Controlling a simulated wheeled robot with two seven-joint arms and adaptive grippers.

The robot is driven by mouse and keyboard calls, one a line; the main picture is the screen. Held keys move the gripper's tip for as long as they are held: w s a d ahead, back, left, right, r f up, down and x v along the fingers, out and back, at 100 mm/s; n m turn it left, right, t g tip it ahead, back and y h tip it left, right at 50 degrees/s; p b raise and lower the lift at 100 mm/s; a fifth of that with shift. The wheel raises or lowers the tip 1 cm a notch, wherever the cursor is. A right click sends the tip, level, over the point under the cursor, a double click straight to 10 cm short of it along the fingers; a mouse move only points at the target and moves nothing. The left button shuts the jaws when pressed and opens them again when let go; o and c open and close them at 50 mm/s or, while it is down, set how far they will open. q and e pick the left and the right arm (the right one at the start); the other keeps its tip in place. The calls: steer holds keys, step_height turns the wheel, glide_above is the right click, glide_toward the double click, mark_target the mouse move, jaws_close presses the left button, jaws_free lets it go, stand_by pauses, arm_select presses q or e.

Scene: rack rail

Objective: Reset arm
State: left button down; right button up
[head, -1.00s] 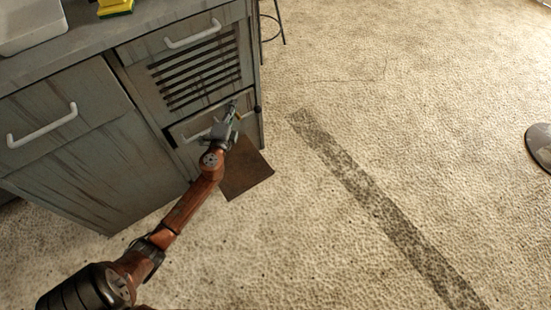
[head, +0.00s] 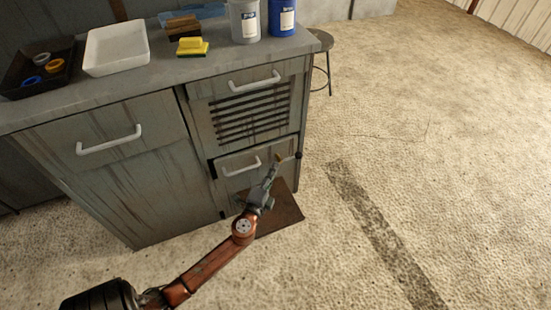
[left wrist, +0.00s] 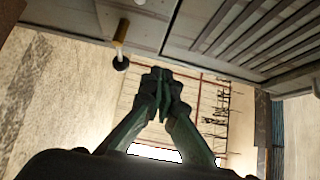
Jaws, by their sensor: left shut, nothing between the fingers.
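My left gripper (head: 271,174) is shut and empty in front of the lower right drawer (head: 248,165) of the grey cabinet. Its closed fingertips also show in the left wrist view (left wrist: 160,92), with nothing between them. In the head view the gripper lies over the drawer's right part, to the right of its white handle (head: 240,171). I cannot tell whether it touches the drawer front. My right gripper is in neither view.
The grey countertop (head: 130,84) bears a white tray (head: 115,49), a dark tray (head: 38,68), a yellow sponge (head: 192,47), and grey and blue containers (head: 282,18). A brown sheet (head: 281,214) lies by the cabinet's base. A stool (head: 320,68) stands behind. Floor at right is clear.

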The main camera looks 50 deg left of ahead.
arm_select(q)
steer(key=v, duration=0.3)
steer(key=shift+f, duration=0.1)
